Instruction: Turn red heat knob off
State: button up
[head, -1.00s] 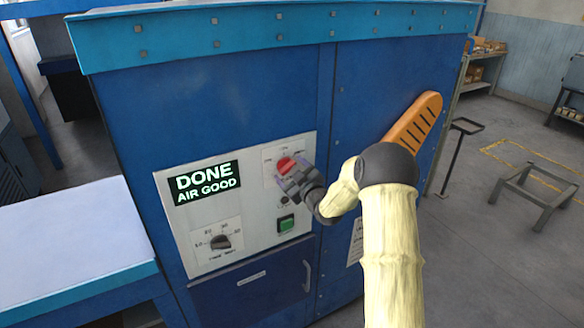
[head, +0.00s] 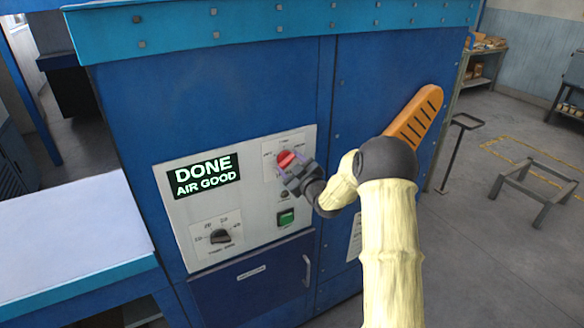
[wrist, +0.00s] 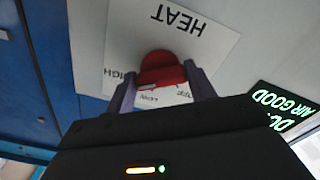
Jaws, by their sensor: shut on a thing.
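The red heat knob (head: 286,158) is on the upper right of the white control panel of a blue machine. In the wrist view the knob (wrist: 161,72) sits on a label plate reading HEAT (wrist: 180,20), upside down, with HIGH and LOW marks partly hidden. My gripper (head: 288,165) is at the knob, with its two grey-purple fingers on either side of it. In the wrist view my gripper (wrist: 160,82) is shut on the knob. The knob's pointer setting is hard to read.
The panel display (head: 204,177) reads DONE, AIR GOOD. A black timer knob (head: 221,236) is at the panel's lower left, and a green button (head: 286,218) is below the heat knob. An orange slotted piece (head: 416,117) sticks out at the right. A white-topped table (head: 70,240) stands at the left.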

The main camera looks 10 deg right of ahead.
jog(key=shift+f+n+b, duration=0.2)
jog(key=shift+n+b, duration=0.1)
jog(key=shift+b, duration=0.6)
jog(key=n+b, duration=1.6)
jog(key=b, duration=1.1)
jog(key=shift+r+n+b, duration=0.1)
jog(key=shift+n+b, duration=0.3)
jog(key=n+b, duration=0.2)
jog(key=shift+n, duration=0.4)
jog(key=shift+r+n+b, duration=0.2)
jog(key=shift+n+b, duration=1.15)
jog(key=shift+n, duration=0.35)
jog(key=o, duration=1)
jog(key=shift+r, duration=0.1)
